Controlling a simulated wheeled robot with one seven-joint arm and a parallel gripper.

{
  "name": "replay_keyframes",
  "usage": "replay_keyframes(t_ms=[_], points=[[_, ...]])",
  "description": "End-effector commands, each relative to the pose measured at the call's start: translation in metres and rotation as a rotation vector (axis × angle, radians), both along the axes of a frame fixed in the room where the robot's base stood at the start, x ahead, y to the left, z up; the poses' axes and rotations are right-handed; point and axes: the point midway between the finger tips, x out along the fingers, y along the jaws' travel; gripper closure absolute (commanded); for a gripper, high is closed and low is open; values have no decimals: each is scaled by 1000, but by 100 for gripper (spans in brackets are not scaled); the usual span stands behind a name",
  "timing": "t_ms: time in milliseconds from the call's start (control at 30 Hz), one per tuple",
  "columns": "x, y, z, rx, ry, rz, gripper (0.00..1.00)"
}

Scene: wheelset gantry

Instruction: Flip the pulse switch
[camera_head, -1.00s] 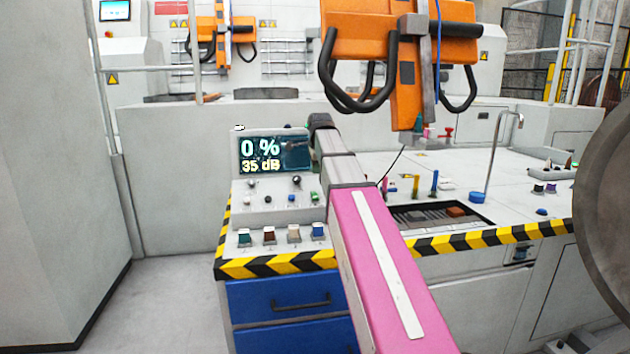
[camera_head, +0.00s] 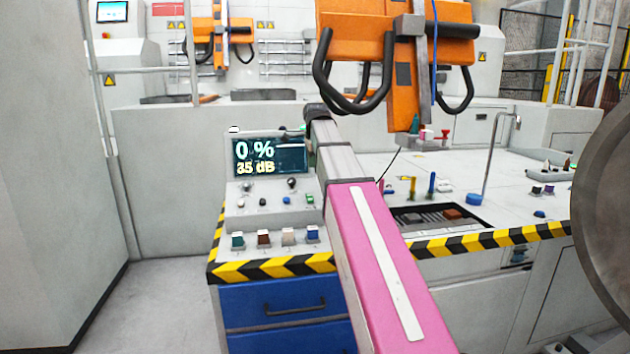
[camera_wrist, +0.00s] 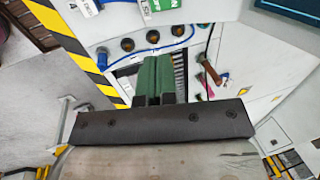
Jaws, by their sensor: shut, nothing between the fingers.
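The control panel (camera_head: 270,215) stands at the left front corner of the workbench in the head view. It carries small levers and knobs, among them a dark round-topped one (camera_head: 291,184) and a green one (camera_head: 310,200). No readable label shows which is the pulse switch. Several coloured square buttons (camera_head: 263,239) line its front. The display (camera_head: 270,157) above reads 0 % and 35 dB. In the wrist view, my gripper (camera_wrist: 158,62) has green fingers together, with nothing between them. In the head view my arm hides the gripper's tip; contact with the panel cannot be seen.
An orange hanging tool (camera_head: 397,60) with black handles is above the bench. A blue-based metal pipe (camera_head: 488,165) and coloured pegs (camera_head: 432,184) stand to the right. A large round metal part (camera_head: 605,190) fills the right edge. Open floor (camera_head: 175,300) lies left of the bench.

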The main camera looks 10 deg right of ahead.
Motion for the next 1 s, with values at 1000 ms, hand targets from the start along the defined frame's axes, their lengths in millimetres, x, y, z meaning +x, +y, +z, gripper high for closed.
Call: replay_keyframes(t_ms=[1000], points=[[23, 1, -100, 0, 6, -1, 100]])
